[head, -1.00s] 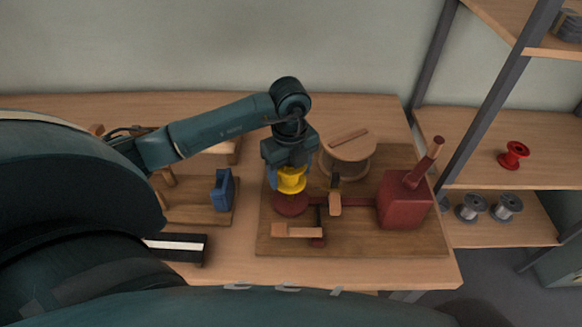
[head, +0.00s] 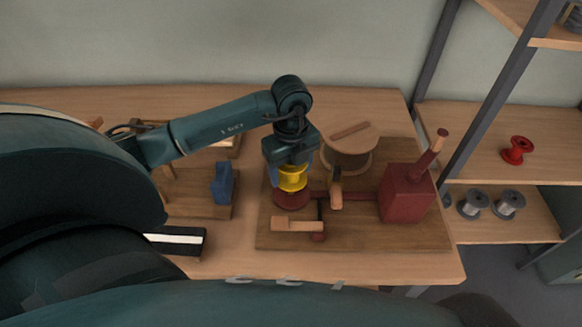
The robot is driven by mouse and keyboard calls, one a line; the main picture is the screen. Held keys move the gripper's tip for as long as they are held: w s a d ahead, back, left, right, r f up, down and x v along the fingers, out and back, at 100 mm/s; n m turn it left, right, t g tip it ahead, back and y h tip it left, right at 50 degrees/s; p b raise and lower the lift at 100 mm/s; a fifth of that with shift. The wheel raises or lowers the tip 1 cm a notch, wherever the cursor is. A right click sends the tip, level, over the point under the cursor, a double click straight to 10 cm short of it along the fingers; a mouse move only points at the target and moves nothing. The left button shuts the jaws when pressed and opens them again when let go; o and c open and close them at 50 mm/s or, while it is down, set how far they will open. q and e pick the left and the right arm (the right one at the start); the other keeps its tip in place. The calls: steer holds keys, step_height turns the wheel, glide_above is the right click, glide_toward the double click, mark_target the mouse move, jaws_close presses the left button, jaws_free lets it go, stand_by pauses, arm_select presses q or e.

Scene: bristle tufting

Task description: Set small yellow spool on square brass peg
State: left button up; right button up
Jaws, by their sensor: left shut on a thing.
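A small yellow spool (head: 292,178) is held upright in my left gripper (head: 290,176), which is shut on it and points down. The spool is right above a round dark red base (head: 292,199) on the wooden board. The square brass peg cannot be made out; the spool and gripper cover the middle of the red base. I cannot tell whether the spool touches the base. My right gripper is not in view.
The board (head: 370,236) also carries a red block with a slanted handle (head: 406,192), a large wooden spool (head: 348,142) and wooden levers (head: 296,224). A blue block (head: 222,182) stands left. A shelf at right holds a red spool (head: 517,150) and grey spools (head: 473,204).

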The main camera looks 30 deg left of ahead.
arm_select(q)
steer(key=shift+f+b, duration=0.9)
steer(key=shift+f, duration=0.7)
steer(key=shift+f, duration=0.1)
steer(key=shift+f+b, duration=0.65)
steer(key=shift+b, duration=0.05)
steer(key=shift+f, duration=0.25)
stand_by(0.4)
steer(key=o, duration=1.1)
